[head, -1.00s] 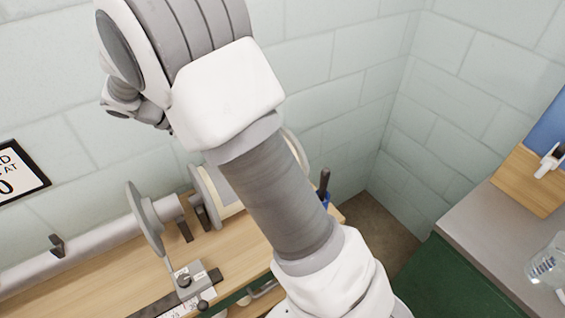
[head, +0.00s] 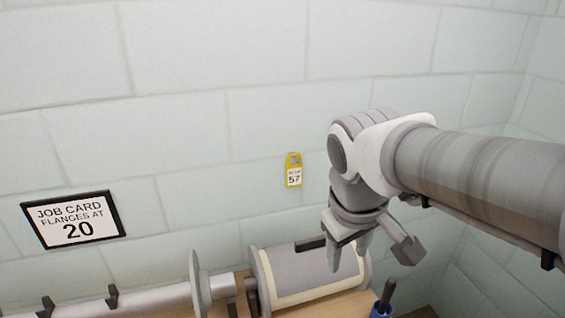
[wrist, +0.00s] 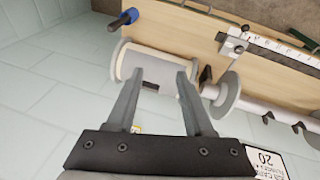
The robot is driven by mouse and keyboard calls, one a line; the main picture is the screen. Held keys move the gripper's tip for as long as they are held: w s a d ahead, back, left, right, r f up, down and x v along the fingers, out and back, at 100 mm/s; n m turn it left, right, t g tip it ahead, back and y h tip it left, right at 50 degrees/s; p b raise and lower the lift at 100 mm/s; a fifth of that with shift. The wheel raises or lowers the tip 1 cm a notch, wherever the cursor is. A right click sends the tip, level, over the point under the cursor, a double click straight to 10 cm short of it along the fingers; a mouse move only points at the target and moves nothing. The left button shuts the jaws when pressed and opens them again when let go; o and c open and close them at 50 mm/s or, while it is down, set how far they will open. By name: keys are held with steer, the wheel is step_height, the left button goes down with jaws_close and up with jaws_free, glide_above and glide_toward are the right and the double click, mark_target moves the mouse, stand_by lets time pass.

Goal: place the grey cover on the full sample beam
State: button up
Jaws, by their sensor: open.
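The sample beam (head: 268,291) is a cream drum between round flanges, low in the head view; it also shows in the wrist view (wrist: 127,62). A grey curved cover (head: 318,270) appears to lie over the drum, with cream showing at its edges. A dark bar, apparently its handle (head: 311,244), shows on top. In the wrist view the cover (wrist: 150,76) is partly seen between my fingers. My gripper (head: 371,261) is open and empty, beside and above the beam's right end in the head view. In the wrist view my fingertips (wrist: 160,74) overlap the beam; contact cannot be told.
A grey tube (head: 150,299) with a round flange (head: 201,284) lies left of the beam. A blue cup (head: 380,310) with a dark handle stands right of it. A job card (head: 74,220) reading 20 and a yellow tag (head: 293,170) reading 57 are on the wall.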

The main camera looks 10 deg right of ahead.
steer(key=shift+s+a+r+m+t+y, duration=0.15)
steer(key=shift+s+m+t+y, duration=0.2)
steer(key=shift+s+m+t, duration=0.55)
steer(key=shift+s+a+r+m+t+y, duration=0.15)
steer(key=shift+s+m+t+y, duration=0.25)
steer(key=shift+s+m, duration=1)
steer(key=shift+s+f+n, duration=0.1)
steer(key=shift+s+n, duration=0.3)
